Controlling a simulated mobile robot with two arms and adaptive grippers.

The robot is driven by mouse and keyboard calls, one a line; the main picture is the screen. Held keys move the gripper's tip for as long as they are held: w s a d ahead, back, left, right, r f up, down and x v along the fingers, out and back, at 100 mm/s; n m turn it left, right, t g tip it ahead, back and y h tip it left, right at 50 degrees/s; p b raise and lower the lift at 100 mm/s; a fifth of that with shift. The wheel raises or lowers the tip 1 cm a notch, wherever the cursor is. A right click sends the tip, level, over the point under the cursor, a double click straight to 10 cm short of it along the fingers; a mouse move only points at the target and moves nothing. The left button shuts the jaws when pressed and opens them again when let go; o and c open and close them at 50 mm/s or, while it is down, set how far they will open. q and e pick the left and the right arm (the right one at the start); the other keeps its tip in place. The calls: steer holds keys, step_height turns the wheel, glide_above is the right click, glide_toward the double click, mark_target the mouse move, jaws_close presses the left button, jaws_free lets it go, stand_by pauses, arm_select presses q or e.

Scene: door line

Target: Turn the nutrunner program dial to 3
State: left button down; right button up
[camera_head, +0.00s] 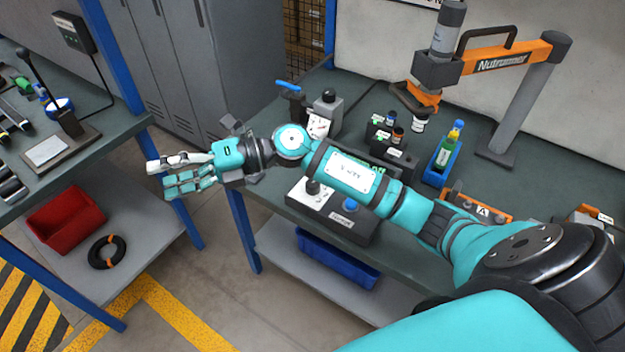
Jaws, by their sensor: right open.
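The nutrunner (500,62), orange and grey, is mounted on a stand at the back right of the workbench. A dark control box (342,229) sits at the bench's front edge, partly hidden by my right arm. On its white plate is a black dial (313,187), with a blue button (351,204) to its right. The dial's numbers and pointer are too small to read. My right gripper (160,178) is open and empty, over the aisle left of the bench and well left of the dial. The right forearm passes just behind the dial. My left gripper is out of view.
Small dark boxes (392,136) and a blue holder with bottles (444,152) stand behind my arm. A blue bin (338,258) is on the lower shelf. A second bench (100,130) is at the left, with a red bin (66,217) below. The aisle between is clear.

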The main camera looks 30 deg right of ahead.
steer(key=d+f+n+g+h, duration=0.3)
steer(key=d+f+n+h, duration=0.15)
steer(key=d+h, duration=0.2)
steer(key=m+g+h, duration=0.2)
steer(key=h, duration=0.9)
glide_toward(313, 183)
steer(key=shift+y, duration=0.25)
steer(key=f+p, duration=0.1)
steer(key=f, duration=0.3)
steer(key=f+p, duration=0.2)
steer(key=f, duration=0.3)
steer(key=shift+d+f, duration=0.15)
steer(key=shift+d, duration=0.05)
steer(key=shift+c, duration=0.2)
steer(key=c, duration=1.1)
